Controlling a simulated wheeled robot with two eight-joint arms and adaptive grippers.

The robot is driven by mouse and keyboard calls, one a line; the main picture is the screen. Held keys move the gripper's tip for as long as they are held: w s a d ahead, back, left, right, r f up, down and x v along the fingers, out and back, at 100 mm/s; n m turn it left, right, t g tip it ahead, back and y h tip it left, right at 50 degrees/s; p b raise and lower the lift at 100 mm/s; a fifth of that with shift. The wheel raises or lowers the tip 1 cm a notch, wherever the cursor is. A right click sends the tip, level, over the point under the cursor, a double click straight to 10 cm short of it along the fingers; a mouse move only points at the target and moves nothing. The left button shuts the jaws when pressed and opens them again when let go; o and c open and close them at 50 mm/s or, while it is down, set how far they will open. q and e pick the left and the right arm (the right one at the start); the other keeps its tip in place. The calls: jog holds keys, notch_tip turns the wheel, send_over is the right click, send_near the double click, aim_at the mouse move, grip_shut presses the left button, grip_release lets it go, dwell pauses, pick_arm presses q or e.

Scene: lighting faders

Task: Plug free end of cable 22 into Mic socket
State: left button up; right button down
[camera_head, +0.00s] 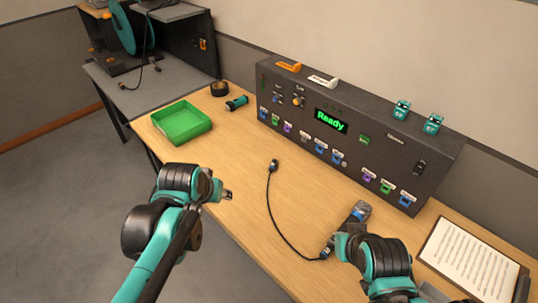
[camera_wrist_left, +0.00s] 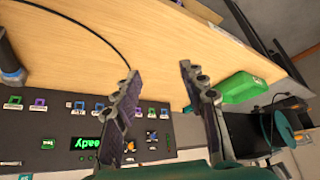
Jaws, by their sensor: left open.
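A black cable (camera_head: 272,206) lies in a curve on the wooden table. Its far end is a dark plug (camera_head: 273,165) standing free on the table. Its near end is a dark plug with blue (camera_head: 326,253), at the fingers of my right gripper (camera_head: 338,244); I cannot tell whether it is gripped. My left gripper (camera_head: 228,195) is open and empty, left of the far plug; its spread fingers also show in the left wrist view (camera_wrist_left: 160,88). The cable (camera_wrist_left: 85,27) runs behind one finger there. The dark panel (camera_head: 352,147) has several coloured labelled sockets; the Mic label is not readable.
The panel's display (camera_head: 331,120) reads "Ready". A green tray (camera_head: 182,124), a teal cylinder (camera_head: 237,102) and a dark roll (camera_head: 219,88) are at the left. A printed sheet (camera_head: 468,258) lies at the right. Table between tray and cable is clear.

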pick_arm(q)
jog(key=w+d+p, duration=0.1)
jog(key=w+d, duration=0.2)
jog(key=w, duration=0.4)
jog(key=m+g+p, duration=0.2)
send_near(272, 166)
jog(key=shift+h, duration=0.3)
jog(key=b+x, duration=0.1)
jog(key=x, duration=0.2)
jog(key=b+x, duration=0.2)
jog(key=x, duration=0.1)
jog(key=b+x, duration=0.1)
jog(key=x, duration=0.2)
jog(key=shift+a, duration=0.3)
jog(key=shift+c, duration=0.3)
grip_shut()
jog(key=shift+r, duration=0.1)
